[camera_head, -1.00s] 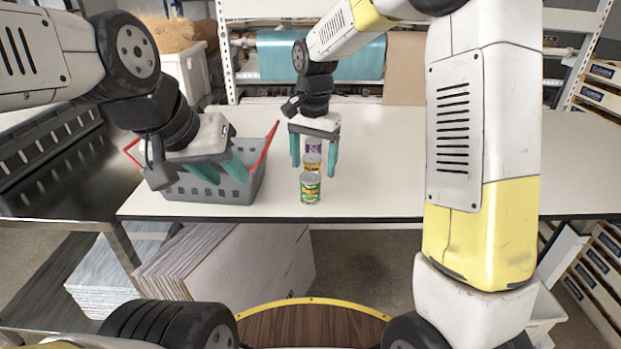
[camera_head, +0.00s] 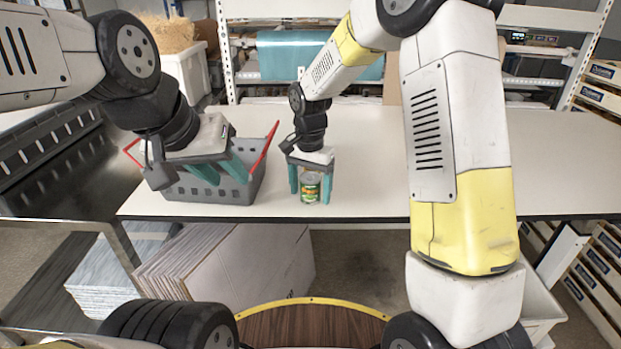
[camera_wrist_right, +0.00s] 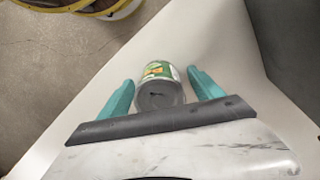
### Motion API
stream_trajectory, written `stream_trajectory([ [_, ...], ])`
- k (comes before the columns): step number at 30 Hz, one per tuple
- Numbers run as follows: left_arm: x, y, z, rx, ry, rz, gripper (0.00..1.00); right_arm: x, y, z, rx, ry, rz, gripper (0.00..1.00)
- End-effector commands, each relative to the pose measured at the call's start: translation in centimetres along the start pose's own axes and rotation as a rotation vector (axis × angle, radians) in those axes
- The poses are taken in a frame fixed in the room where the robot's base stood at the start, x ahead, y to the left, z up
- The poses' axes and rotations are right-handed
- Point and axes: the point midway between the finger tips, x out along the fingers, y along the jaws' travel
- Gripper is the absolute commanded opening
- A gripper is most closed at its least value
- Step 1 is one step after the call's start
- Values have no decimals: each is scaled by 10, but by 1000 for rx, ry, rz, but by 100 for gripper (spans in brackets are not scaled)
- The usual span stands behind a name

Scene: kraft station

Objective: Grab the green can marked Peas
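The green can (camera_head: 310,188) stands upright near the front edge of the white table; its label is too small to read. My right gripper (camera_head: 310,195) is lowered over it from above, one teal finger on each side. In the right wrist view the can (camera_wrist_right: 158,85) sits between the open fingers (camera_wrist_right: 160,88), with a small gap visible on both sides. My left gripper (camera_head: 223,178) is open and empty over the grey basket with red handles (camera_head: 205,190). The other cans behind the green one are hidden by my right gripper.
The white table (camera_head: 400,150) is clear to the right of the can. A shelf rack with a teal roll (camera_head: 290,55) stands behind it. Flattened cardboard (camera_head: 230,262) is stored below the table's left part. The table's front edge lies close to the can.

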Motion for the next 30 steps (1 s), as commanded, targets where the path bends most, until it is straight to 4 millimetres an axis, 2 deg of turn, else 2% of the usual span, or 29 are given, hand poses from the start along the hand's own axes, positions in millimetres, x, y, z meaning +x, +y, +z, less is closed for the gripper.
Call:
stream_trajectory([
  [1,0,0,0,0,0,0,36,0,0,0,0,0,0,66],
  [9,0,0,0,0,0,0,36,0,0,0,0,0,0,13],
  [11,0,0,0,0,0,0,36,0,0,0,0,0,0,3],
  [22,0,0,0,0,0,0,36,-6,0,0,0,2,-2,3],
  [30,0,0,0,0,0,0,36,-38,-1,0,1,3,-4,3],
])
